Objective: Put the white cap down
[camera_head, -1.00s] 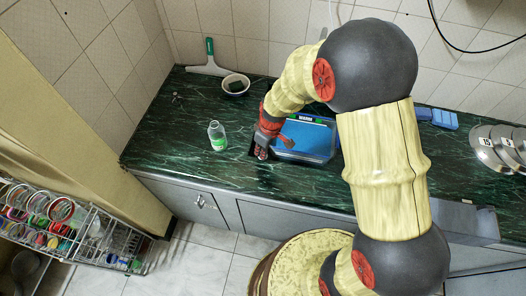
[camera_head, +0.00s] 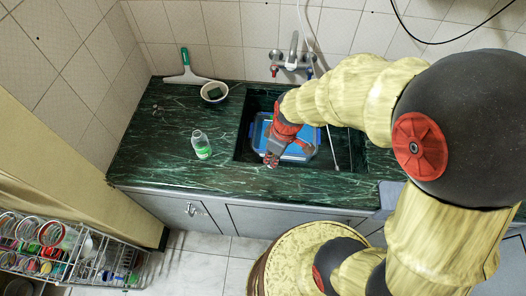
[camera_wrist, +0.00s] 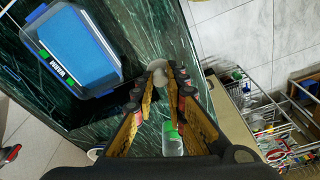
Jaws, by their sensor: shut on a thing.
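My gripper (camera_wrist: 162,80) is shut on the small white cap (camera_wrist: 157,66), which shows between and just beyond the fingertips in the wrist view. In the head view my gripper (camera_head: 271,161) is over the front of the sink, and the cap cannot be made out there. In the wrist view the bottle (camera_wrist: 172,140) shows partly between the fingers, farther back.
A blue container with a clear rim (camera_head: 304,152) sits in the sink, partly hidden by my arm. A bowl (camera_head: 214,92), a squeegee (camera_head: 184,77) and a faucet (camera_head: 292,62) are at the back. The green marble counter (camera_head: 160,150) is clear around the bottle. A dish rack (camera_head: 75,258) is lower left.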

